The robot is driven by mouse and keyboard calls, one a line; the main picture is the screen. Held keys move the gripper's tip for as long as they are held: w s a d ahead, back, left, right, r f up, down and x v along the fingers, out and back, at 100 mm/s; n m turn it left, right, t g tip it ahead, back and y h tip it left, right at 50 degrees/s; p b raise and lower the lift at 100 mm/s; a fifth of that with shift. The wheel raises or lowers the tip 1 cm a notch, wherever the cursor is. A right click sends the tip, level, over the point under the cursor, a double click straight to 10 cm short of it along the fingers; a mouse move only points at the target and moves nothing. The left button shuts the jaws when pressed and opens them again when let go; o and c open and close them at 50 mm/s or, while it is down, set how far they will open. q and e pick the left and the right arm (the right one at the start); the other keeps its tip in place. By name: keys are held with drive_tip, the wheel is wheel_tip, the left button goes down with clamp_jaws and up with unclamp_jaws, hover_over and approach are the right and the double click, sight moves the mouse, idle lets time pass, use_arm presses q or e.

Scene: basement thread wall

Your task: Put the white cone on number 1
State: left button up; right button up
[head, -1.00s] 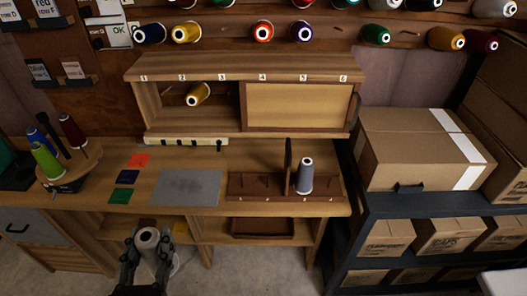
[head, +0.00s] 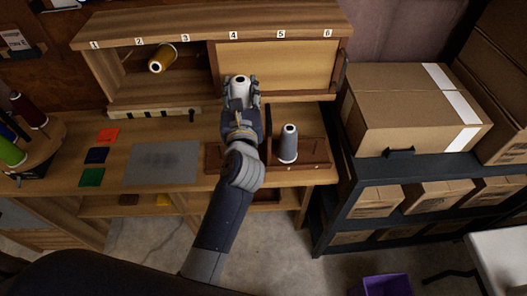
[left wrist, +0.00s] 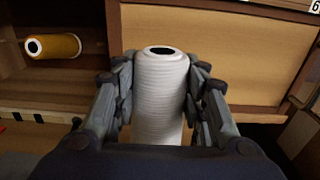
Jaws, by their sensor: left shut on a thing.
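The white cone (head: 239,84) is upright in my left gripper (head: 241,98). In the left wrist view, the gripper's fingers (left wrist: 161,95) close around both sides of the white cone (left wrist: 160,100). My left gripper holds it in front of the cabinet's closed panel, near the number 4 label. The number 1 label (head: 94,45) is at the left end of the cabinet's top edge. A brown peg rack (head: 312,150) lies on the desk, and my arm hides part of its left side. My right gripper is not in view.
A grey cone (head: 288,145) stands on the rack, beside an upright dark divider. A gold cone (head: 161,59) lies in the cabinet's open left section. A grey mat (head: 162,163) and coloured squares lie on the desk. Cardboard boxes (head: 415,110) fill the shelf at right.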

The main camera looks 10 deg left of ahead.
use_arm(q)
drive_tip(key=shift+w+d+f, duration=0.15)
drive_tip(key=shift+w+d, duration=0.1)
wheel_tip(320, 180, down, 13)
drive_tip(key=b, duration=0.4)
wheel_tip(320, 180, down, 4)
drive_tip(key=shift+s+r+b, duration=0.1)
drive_tip(key=shift+r+b, duration=0.15)
drive_tip(key=shift+b, duration=0.6)
drive_tip(key=shift+f, duration=0.4)
drive_tip(key=shift+f+b, duration=0.2)
drive_tip(key=shift+b, duration=0.1)
drive_tip(key=o, duration=0.9)
drive_tip(key=shift+r, duration=0.15)
